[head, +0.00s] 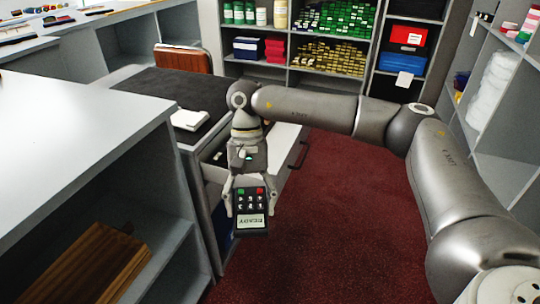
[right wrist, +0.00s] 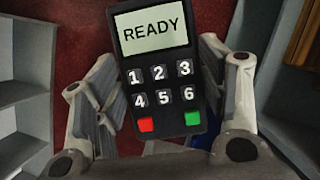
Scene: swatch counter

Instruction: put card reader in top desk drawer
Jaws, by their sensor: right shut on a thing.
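The card reader (head: 251,208) is a dark block with number keys, red and green buttons and a pale screen. It hangs between the two fingers of my right gripper (head: 250,201), which is shut on it. The right wrist view shows the reader (right wrist: 160,75) with READY on its screen. The top desk drawer (head: 285,142) appears pulled out under the dark desk top, its pale front and dark handle showing behind my right wrist. The reader is in front of the drawer in the picture; my gripper and wrist hide part of the drawer's inside. My left gripper is not in view.
The desk top (head: 160,88) bears a white item (head: 189,120). A white-topped counter (head: 70,110) with open shelves stands at left. Stocked shelves (head: 330,45) line the back. Red carpet (head: 345,215) is clear to the right of the desk.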

